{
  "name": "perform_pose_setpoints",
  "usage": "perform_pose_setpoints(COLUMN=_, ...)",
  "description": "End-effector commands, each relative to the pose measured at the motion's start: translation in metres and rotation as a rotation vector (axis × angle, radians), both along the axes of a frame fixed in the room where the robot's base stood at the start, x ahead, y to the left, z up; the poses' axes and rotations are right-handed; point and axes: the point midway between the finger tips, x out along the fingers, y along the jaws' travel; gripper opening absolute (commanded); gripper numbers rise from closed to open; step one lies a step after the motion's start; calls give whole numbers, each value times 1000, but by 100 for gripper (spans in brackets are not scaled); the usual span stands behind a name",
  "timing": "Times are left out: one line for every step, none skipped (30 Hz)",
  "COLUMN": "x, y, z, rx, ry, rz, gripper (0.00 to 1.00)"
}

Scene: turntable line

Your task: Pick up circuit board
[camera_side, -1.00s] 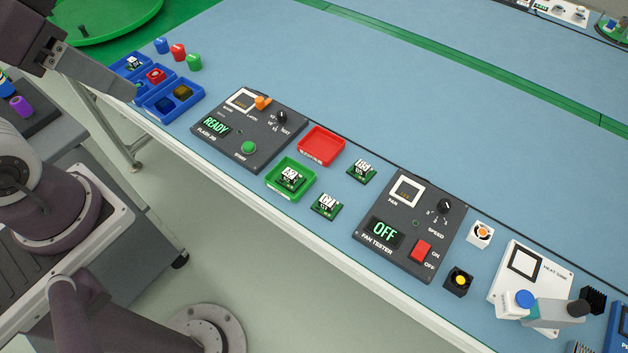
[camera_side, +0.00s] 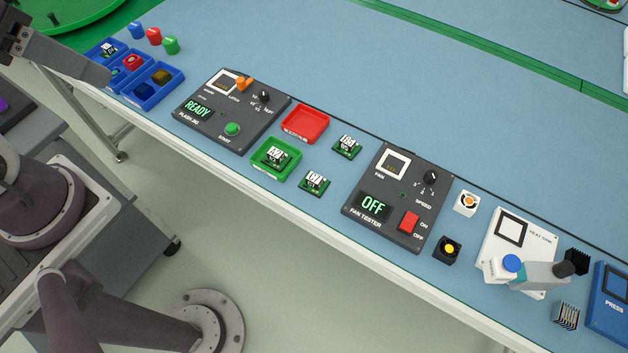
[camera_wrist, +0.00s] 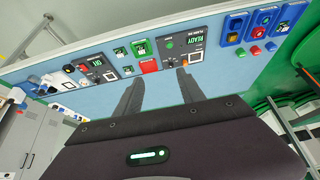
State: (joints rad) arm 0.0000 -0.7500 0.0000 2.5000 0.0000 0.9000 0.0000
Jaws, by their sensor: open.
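Several small green circuit boards with white labelled tops are in the side view. One board (camera_side: 276,155) lies in the green tray (camera_side: 292,168). Two lie loose on the blue table: one (camera_side: 315,182) at the near edge and one (camera_side: 347,145) behind it. Another board (camera_side: 108,49) sits in the blue bins at the left. My gripper shows in the wrist view (camera_wrist: 159,84), open and empty, its two fingers apart over the table short of the row of devices. In the side view it is at the upper left, partly cut off, a grey finger appearing by the blue bins.
The flash jig (camera_side: 218,128) reads READY, and the fan tester (camera_side: 390,232) reads OFF. A red tray (camera_side: 305,122) lies between them. Colored caps (camera_side: 153,37) stand behind the blue bins (camera_side: 152,97). Fans and a heat sink station (camera_side: 520,235) are at right.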

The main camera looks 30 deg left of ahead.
Motion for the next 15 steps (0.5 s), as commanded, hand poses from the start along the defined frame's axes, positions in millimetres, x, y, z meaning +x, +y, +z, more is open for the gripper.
perform_pose_setpoints(x=0, y=0, z=0, rx=0, ry=0, rz=0, gripper=46)
perform_pose_setpoints(x=0, y=0, z=0, rx=0, ry=0, rz=0, gripper=46)
perform_pose_setpoints(x=0, y=0, z=0, rx=0, ry=0, rz=0, gripper=46)
perform_pose_setpoints(x=0, y=0, z=0, rx=0, ry=0, rz=0, gripper=46)
perform_pose_setpoints(x=0, y=0, z=0, rx=0, ry=0, rz=0, gripper=46)
perform_pose_setpoints(x=0, y=0, z=0, rx=0, ry=0, rz=0, gripper=46)
perform_pose_setpoints(x=0, y=0, z=0, rx=0, ry=0, rz=0, gripper=47)
perform_pose_setpoints(x=0, y=0, z=0, rx=0, ry=0, rz=0, gripper=47)
perform_pose_setpoints(x=0, y=0, z=0, rx=0, ry=0, rz=0, gripper=47)
perform_pose_setpoints(x=0, y=0, z=0, rx=0, ry=0, rz=0, gripper=47)
perform_pose_setpoints(x=0, y=0, z=0, rx=0, ry=0, rz=0, gripper=47)
perform_pose_setpoints(x=0, y=0, z=0, rx=0, ry=0, rz=0, gripper=47)
perform_pose_setpoints(x=0, y=0, z=0, rx=0, ry=0, rz=1, gripper=47)
perform_pose_setpoints(x=2, y=-1, z=0, rx=-5, ry=3, rz=3, gripper=47)
perform_pose_setpoints(x=7, y=-4, z=-1, rx=-17, ry=13, rz=13, gripper=47)
